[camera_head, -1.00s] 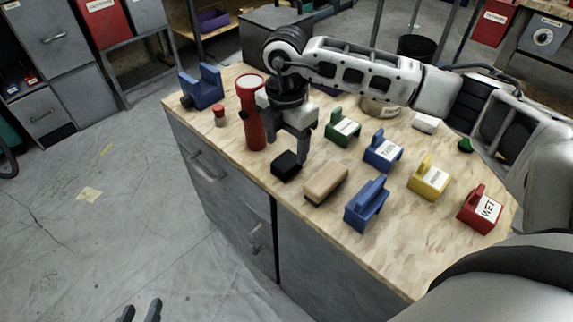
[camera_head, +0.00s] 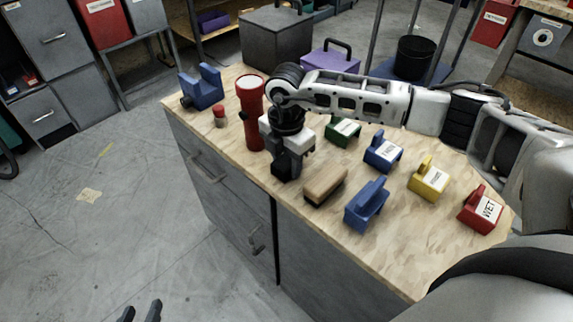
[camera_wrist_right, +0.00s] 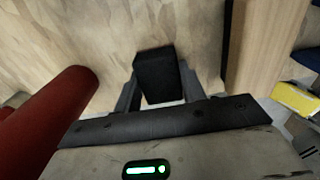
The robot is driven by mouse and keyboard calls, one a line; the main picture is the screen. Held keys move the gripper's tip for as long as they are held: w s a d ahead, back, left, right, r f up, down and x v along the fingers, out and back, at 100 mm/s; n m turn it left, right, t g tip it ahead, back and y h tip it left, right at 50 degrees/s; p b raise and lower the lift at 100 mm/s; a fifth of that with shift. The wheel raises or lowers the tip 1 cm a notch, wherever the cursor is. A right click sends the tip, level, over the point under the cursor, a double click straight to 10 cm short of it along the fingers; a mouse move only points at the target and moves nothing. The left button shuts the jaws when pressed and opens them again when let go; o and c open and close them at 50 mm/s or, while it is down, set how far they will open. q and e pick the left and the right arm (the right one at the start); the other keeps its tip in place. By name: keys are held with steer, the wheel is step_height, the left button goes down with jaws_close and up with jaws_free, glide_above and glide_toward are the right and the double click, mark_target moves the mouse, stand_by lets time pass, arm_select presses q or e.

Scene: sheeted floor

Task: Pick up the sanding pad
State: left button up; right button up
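The sanding pad appears to be the small black block (camera_wrist_right: 157,75), which lies between the two fingers of my right gripper (camera_wrist_right: 158,90) in the right wrist view. The fingers flank it closely; I cannot tell whether they press on it. In the head view my right gripper (camera_head: 287,168) points down at the tabletop and largely hides the block. My left gripper (camera_head: 140,312) shows at the bottom edge, its two fingers apart and empty, over the floor.
A red flashlight (camera_head: 251,112) stands close left of my right gripper. A wooden block with a dark underside (camera_head: 325,184) lies close on the right. Blue (camera_head: 366,205), green, yellow (camera_head: 429,179) and red (camera_head: 481,210) holders stand further right on the workbench (camera_head: 400,250).

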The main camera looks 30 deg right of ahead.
mark_target(287, 161)
steer(key=shift+c, duration=0.4)
steer(key=shift+r, duration=0.55)
step_height(287, 161, up, 2)
steer(key=shift+r, duration=0.2)
steer(key=s+d+r, duration=0.7)
steer(key=s+r, duration=0.2)
steer(key=s, duration=0.3)
steer(key=shift+d+r, duration=0.2)
steer(key=shift+r, duration=0.05)
